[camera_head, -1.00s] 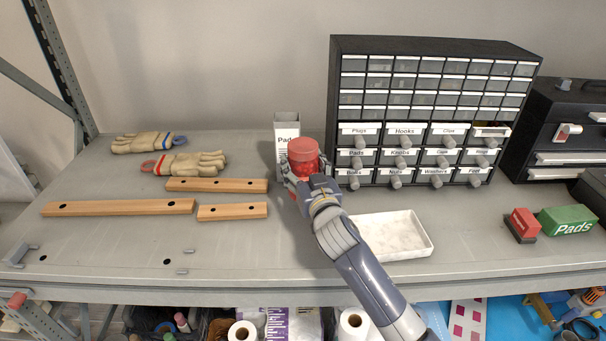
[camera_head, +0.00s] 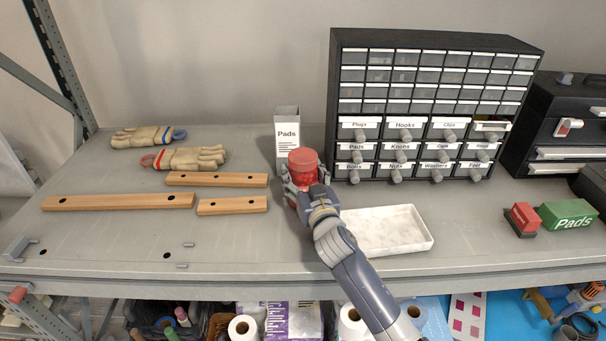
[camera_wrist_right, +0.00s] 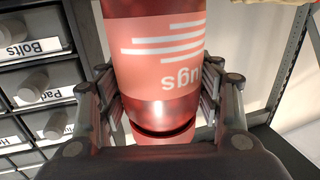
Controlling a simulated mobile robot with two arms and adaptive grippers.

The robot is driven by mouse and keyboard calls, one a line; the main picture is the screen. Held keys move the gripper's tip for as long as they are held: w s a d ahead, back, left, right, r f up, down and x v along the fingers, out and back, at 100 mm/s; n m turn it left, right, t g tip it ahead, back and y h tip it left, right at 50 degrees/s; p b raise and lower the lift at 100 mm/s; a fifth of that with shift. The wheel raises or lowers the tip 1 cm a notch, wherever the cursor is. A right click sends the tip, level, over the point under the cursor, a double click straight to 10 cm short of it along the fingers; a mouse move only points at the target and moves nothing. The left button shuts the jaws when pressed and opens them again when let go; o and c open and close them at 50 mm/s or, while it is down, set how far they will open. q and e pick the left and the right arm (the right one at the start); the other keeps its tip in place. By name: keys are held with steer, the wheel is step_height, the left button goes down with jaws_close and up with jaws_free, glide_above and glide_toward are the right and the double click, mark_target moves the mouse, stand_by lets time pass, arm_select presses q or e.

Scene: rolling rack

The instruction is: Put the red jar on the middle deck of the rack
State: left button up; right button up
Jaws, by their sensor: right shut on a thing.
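The red jar (camera_head: 303,161) with a red lid is in the head view, in my right gripper (camera_head: 301,187), in front of the white Pads box. In the right wrist view, the jar (camera_wrist_right: 160,65) fills the middle, its pale lettering upside down. The gripper's fingers (camera_wrist_right: 160,105) are on both sides of it. The jar looks upright; I cannot tell whether its base touches the rack's grey deck (camera_head: 110,235). A lower level of the rack shows below the deck's front edge. My left gripper is not in view.
Behind stand the white Pads box (camera_head: 288,118) and a black drawer cabinet (camera_head: 335,95). A white tray (camera_head: 425,241) lies right of my arm. Wooden bars (camera_head: 120,203) and gloves (camera_head: 185,158) lie left. The deck's front left is mostly clear.

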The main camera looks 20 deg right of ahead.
steer(key=o, duration=1.3)
steer(key=shift+r, duration=0.1)
steer(key=shift+r+p, duration=0.6)
steer(key=shift+r, duration=0.05)
steer(key=shift+s+a+b, duration=0.1)
steer(key=shift+s+b, duration=1.35)
steer(key=shift+s, duration=4.6)
